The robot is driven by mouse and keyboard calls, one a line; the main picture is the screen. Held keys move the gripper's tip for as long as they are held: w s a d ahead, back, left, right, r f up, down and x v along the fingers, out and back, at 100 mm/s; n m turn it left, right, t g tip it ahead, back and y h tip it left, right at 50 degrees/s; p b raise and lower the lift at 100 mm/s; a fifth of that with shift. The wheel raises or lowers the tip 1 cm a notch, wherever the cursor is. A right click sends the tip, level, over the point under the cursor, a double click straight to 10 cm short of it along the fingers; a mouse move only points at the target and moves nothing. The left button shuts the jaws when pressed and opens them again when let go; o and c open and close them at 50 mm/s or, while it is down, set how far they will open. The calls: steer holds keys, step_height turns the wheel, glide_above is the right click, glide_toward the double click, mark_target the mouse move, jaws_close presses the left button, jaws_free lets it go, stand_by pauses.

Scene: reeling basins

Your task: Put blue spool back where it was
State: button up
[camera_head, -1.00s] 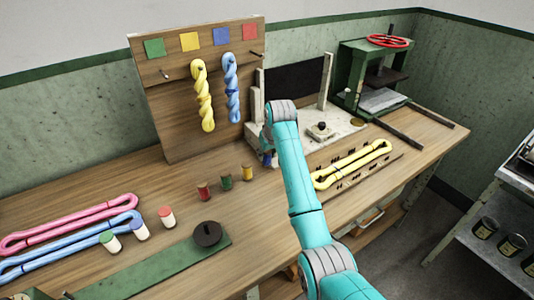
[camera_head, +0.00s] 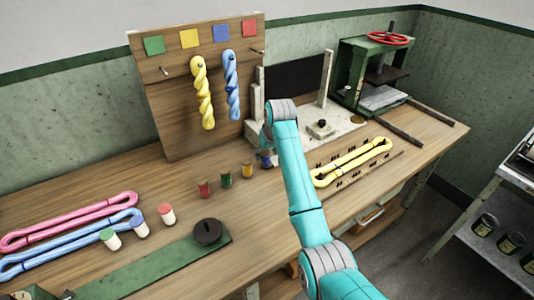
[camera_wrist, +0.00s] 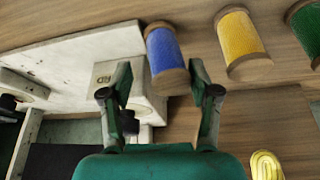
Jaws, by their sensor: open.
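The blue spool (camera_wrist: 165,52) stands on the bench in the wrist view, at the end of a row beside the yellow spool (camera_wrist: 240,38). Its near end lies close to the gap between my fingertips. My gripper (camera_wrist: 160,78) is open, with one finger on either side of that gap and nothing clamped. In the head view the blue spool (camera_head: 265,161) shows partly behind my arm, right of the yellow spool (camera_head: 247,170). My fingers are mostly hidden there.
The green spool (camera_head: 226,180) and red spool (camera_head: 204,189) continue the row. A white-based device (camera_head: 338,128) stands close behind the blue spool. A pegboard (camera_head: 180,125) holds yellow and blue skeins. A yellow skein (camera_head: 350,163) lies to the right. Pale bobbins stand at front left.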

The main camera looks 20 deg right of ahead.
steer(key=v, duration=1.2)
steer(key=shift+r, duration=0.4)
